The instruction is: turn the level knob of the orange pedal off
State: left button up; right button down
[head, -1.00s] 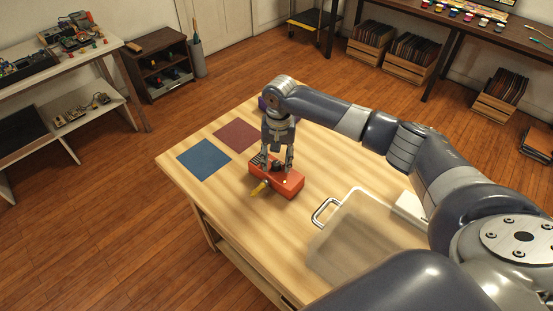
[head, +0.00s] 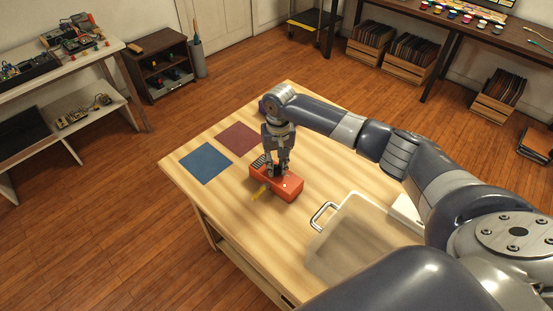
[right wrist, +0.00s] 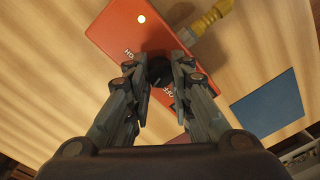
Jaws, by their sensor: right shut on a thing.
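The orange pedal (head: 287,190) lies on the wooden table, and it also shows in the right wrist view (right wrist: 117,32). A yellow plug (head: 258,193) sits at its side; it also shows in the right wrist view (right wrist: 208,18). My right gripper (head: 277,172) is over the pedal, pointing down. In the right wrist view its fingers (right wrist: 159,76) are closed around a dark knob (right wrist: 159,68) on the pedal's top. The fingers partly hide the knob and the lettering, so I cannot read its setting. My left gripper is not in view.
A blue mat (head: 206,163) and a maroon mat (head: 238,138) lie on the table (head: 225,205) left of the pedal. A pale tray with a metal handle (head: 323,216) stands to the right. Bare wood lies between pedal and tray.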

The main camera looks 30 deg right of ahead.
jog(key=shift+r+n+p, duration=0.2)
jog(key=shift+n+p, duration=0.5)
jog(key=shift+n, duration=0.2)
jog(key=n+p, duration=0.1)
jog(key=n, duration=0.1)
jog(key=shift+n+p, duration=0.3)
jog(key=shift+n, duration=0.1)
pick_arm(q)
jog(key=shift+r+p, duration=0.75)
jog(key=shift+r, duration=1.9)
pick_arm(e)
jog(key=shift+w+f+n, duration=0.1)
jog(key=shift+f+n, duration=0.05)
jog(key=shift+n, duration=2.15)
jog(key=c, duration=1.4)
grip_release()
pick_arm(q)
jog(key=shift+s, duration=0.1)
